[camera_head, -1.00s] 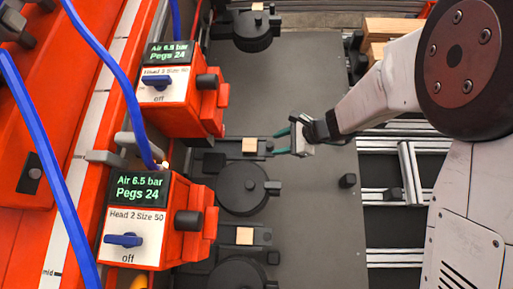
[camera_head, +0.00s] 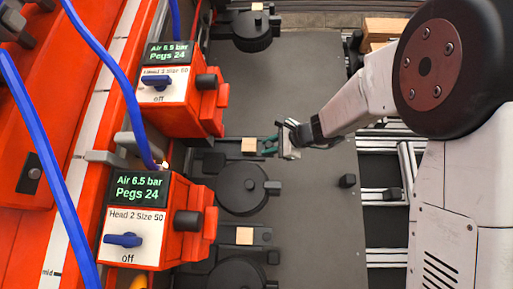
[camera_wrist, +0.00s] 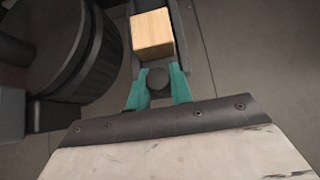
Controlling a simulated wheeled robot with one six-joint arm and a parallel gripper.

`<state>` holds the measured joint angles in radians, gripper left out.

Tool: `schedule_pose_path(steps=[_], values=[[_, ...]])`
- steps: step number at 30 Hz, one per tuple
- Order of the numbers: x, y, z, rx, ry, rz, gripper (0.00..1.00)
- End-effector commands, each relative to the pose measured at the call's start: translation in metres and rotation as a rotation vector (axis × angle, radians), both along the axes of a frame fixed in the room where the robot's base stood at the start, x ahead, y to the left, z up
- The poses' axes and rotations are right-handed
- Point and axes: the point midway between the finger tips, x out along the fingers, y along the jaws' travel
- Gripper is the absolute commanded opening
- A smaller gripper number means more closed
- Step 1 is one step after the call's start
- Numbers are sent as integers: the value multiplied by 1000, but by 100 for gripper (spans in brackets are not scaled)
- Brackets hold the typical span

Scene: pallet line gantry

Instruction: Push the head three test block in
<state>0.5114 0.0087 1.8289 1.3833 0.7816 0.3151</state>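The pale wooden test block (camera_head: 249,145) lies in a dark narrow channel (camera_wrist: 190,45) beside the upper orange head unit. That unit's label (camera_head: 165,72) reads as Head 3, though it is small. My gripper (camera_head: 269,146) is just right of the block, its teal fingers over the channel's outer end. In the wrist view the block (camera_wrist: 152,34) is ahead of my fingertips. A dark round knob (camera_wrist: 158,78) stands between my spread fingers (camera_wrist: 159,85), in line behind the block. Whether they touch the knob is unclear.
Dark round drums (camera_head: 242,188) stand below the channel and one (camera_head: 252,31) at the top. Head 2 (camera_head: 137,235) is lower left, with another wooden block (camera_head: 244,236) near it.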

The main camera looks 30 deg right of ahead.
Motion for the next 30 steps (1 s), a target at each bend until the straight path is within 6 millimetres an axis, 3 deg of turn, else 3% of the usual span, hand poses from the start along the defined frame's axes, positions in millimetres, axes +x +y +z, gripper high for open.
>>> schedule_pose_path(steps=[13, 30], values=[[1, 1, 0, 0, 0, -1, 9], [17, 25, 0, -1, 1, 1, 9]])
